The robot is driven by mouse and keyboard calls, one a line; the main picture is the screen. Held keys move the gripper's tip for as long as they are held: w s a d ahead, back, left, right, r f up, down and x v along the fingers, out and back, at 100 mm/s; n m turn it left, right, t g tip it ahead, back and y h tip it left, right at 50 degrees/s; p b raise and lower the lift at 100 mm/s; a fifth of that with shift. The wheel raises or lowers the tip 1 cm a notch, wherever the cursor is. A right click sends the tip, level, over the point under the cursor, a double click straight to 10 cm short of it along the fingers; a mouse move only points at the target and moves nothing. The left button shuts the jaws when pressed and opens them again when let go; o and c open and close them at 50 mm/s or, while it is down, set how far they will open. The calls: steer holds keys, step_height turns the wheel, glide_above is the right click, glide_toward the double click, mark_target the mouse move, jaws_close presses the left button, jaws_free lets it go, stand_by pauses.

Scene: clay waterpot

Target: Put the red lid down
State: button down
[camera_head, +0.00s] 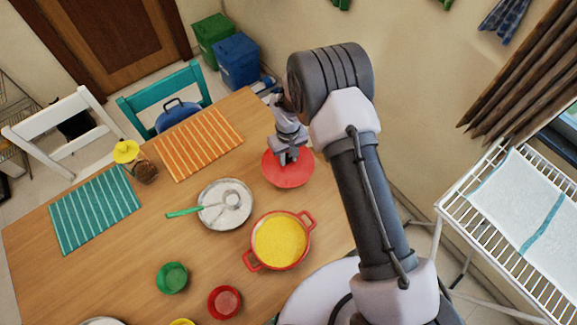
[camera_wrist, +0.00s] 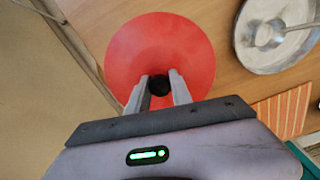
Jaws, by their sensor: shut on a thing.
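The red lid (camera_head: 289,172) is a round disc near the right edge of the wooden table in the head view. It also shows in the wrist view (camera_wrist: 160,42), with its dark knob (camera_wrist: 159,85) between my fingers. My gripper (camera_head: 288,157) is over the lid's centre, shut on the knob. I cannot tell whether the lid touches the tabletop or is held just above it. A red pot (camera_head: 305,221) with yellow contents stands uncovered in front of the lid.
A metal plate (camera_head: 241,222) with a green-handled ladle lies left of the pot. An orange striped mat (camera_head: 199,143) is left of the lid. A green bowl (camera_head: 172,278) and a red bowl (camera_head: 224,302) stand nearer. The table edge is close to the lid.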

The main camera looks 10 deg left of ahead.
mark_target(287, 168)
step_height(287, 168, down, 7)
steer(key=shift+s+a+f+b, duration=0.1)
steer(key=shift+f+b, duration=0.1)
steer(key=shift+b, duration=0.35)
steer(key=shift+r, duration=0.1)
steer(key=c, duration=1.6)
jaws_free()
steer(key=shift+f, duration=0.2)
steer(key=o, duration=0.5)
steer(key=shift+c, duration=0.2)
steer(key=shift+r, duration=0.15)
